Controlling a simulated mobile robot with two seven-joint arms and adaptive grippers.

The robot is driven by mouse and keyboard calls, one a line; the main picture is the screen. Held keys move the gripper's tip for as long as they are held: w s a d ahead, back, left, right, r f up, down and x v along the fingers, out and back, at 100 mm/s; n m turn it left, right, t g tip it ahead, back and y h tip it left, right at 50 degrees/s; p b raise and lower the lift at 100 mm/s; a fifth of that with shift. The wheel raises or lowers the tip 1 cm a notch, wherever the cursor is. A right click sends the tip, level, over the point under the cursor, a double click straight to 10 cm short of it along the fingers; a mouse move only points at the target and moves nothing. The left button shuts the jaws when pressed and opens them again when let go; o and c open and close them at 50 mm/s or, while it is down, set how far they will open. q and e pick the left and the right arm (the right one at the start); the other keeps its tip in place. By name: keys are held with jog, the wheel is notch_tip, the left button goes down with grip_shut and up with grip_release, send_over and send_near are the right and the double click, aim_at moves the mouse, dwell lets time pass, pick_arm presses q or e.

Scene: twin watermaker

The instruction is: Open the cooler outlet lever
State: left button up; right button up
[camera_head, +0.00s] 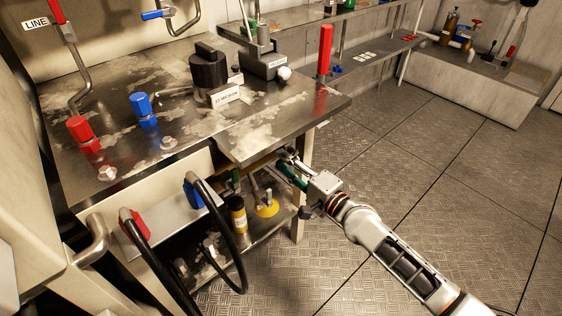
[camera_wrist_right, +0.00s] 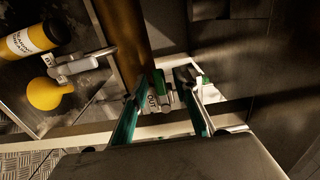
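My right gripper (camera_head: 286,165) reaches under the overhanging edge of the metal bench in the head view. In the right wrist view its two green-padded fingers (camera_wrist_right: 160,86) stand apart. A small grey metal fitting with a label that seems to read OUT (camera_wrist_right: 153,104) sits between them, close to the fingertips. It looks like the cooler outlet lever, but its handle cannot be made out clearly. Whether a finger touches it I cannot tell. In the head view the bench and my gripper hide it. My left gripper is not in view.
The metal bench top (camera_head: 215,135) lies just above my right gripper. A yellow bottle (camera_head: 237,213) and a yellow round part (camera_head: 267,205) are on the lower shelf to its left. A brown pipe (camera_wrist_right: 128,40) runs close by. The floor (camera_head: 410,150) to the right is clear.

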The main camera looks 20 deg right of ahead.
jog(key=shift+w+a, duration=0.25)
jog(key=shift+w, duration=0.4)
grip_shut()
